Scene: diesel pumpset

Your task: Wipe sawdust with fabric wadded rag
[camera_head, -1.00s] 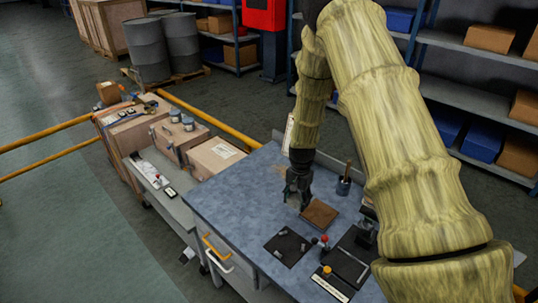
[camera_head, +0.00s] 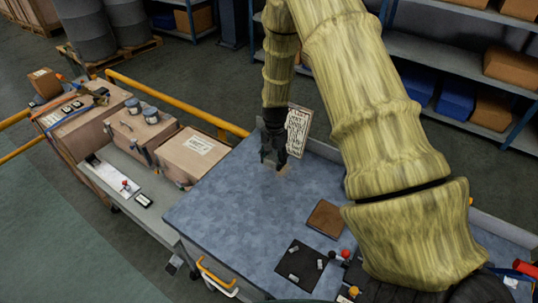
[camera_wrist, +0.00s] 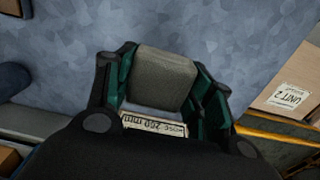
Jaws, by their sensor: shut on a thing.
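My gripper (camera_head: 273,158) is low over the far end of the blue-grey worktop. In the wrist view, my gripper (camera_wrist: 163,92) is shut on a grey-beige fabric wadded rag (camera_wrist: 163,78) between its green-lined fingers. A small tan patch of sawdust (camera_head: 284,169) shows on the worktop right beside the fingertips in the head view; the rest of it may be hidden behind the gripper. The sawdust cannot be made out in the wrist view. Whether the rag touches the worktop is unclear.
The worktop (camera_head: 225,190) is clear left of my gripper. A brown square pad (camera_head: 325,218) and a black mat with small parts (camera_head: 300,262) lie nearer. A printed sign (camera_head: 298,128) stands behind the gripper. Boxes, including a carton (camera_head: 192,153), stand on the lower bench at left.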

